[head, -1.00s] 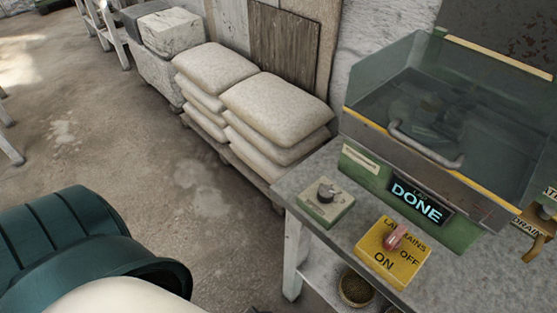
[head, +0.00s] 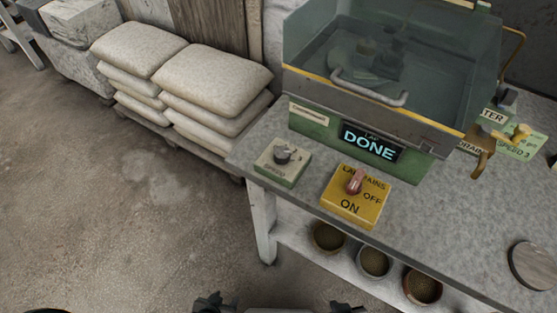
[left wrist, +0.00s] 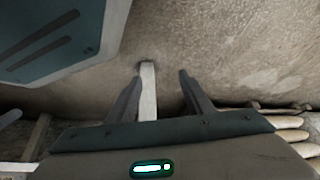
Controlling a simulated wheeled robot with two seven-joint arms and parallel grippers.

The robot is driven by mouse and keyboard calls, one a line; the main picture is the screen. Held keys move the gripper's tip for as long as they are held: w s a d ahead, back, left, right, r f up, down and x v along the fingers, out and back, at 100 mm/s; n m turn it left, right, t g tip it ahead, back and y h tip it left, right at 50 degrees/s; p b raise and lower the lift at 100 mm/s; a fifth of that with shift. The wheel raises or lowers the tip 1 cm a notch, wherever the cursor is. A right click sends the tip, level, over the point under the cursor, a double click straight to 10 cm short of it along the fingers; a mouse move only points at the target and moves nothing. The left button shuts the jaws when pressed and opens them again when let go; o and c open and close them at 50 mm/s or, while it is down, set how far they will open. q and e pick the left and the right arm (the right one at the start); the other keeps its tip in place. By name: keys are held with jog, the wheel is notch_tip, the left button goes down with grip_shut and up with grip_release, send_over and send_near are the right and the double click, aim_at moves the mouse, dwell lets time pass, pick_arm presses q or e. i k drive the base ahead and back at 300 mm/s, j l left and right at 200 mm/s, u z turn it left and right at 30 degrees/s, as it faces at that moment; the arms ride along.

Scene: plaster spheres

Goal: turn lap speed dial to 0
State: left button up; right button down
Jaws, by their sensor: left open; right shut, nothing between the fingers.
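The lettering on the box is too small to read surely, and I cannot tell the knob's setting. My left gripper (head: 212,303) shows only in part at the bottom edge, well below the dial and touching nothing. In the left wrist view its fingers (left wrist: 158,78) are apart with nothing between them.
A yellow lap mains box (head: 357,207) with a red knob sits right of the dial. Behind stands a clear-hooded machine with a DONE display (head: 370,142). Sacks (head: 212,82) are stacked left of the bench (head: 450,215). Bowls (head: 374,262) stand below.

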aim_at(282, 154)
jog(key=k+z, duration=0.25)
jog(key=z, duration=0.15)
jog(key=k+z, duration=0.3)
jog(key=z, duration=0.15)
jog(key=l, duration=0.05)
